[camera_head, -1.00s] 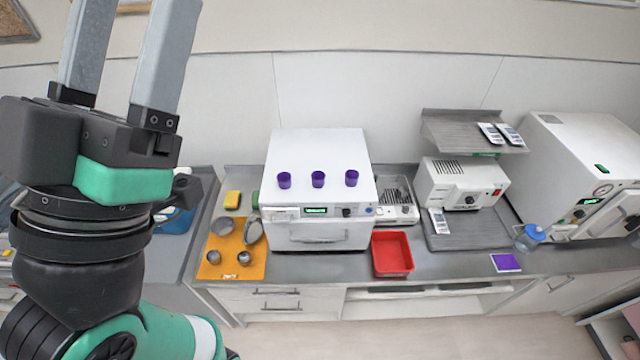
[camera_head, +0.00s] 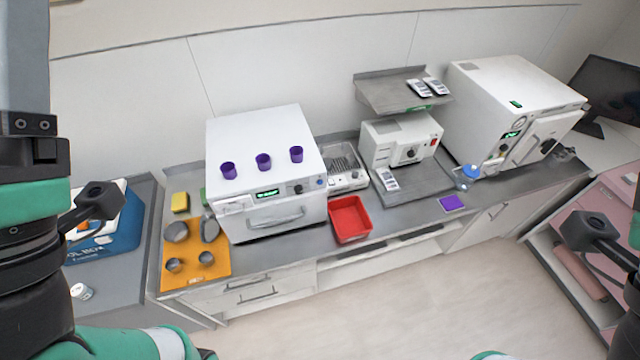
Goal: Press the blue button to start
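A white box-shaped device (camera_head: 262,150) stands on the counter, with a green display, a dark knob and a handle on its front. A small blue button (camera_head: 320,182) sits at the right end of its front panel, to the right of the knob.
Purple cups (camera_head: 263,161) stand on the device. An orange mat (camera_head: 218,262) with metal bowls lies left of it. A red tray (camera_head: 349,219) sits to its right. Farther right are a smaller white device (camera_head: 402,139) and a large white machine (camera_head: 515,105). The floor in front is clear.

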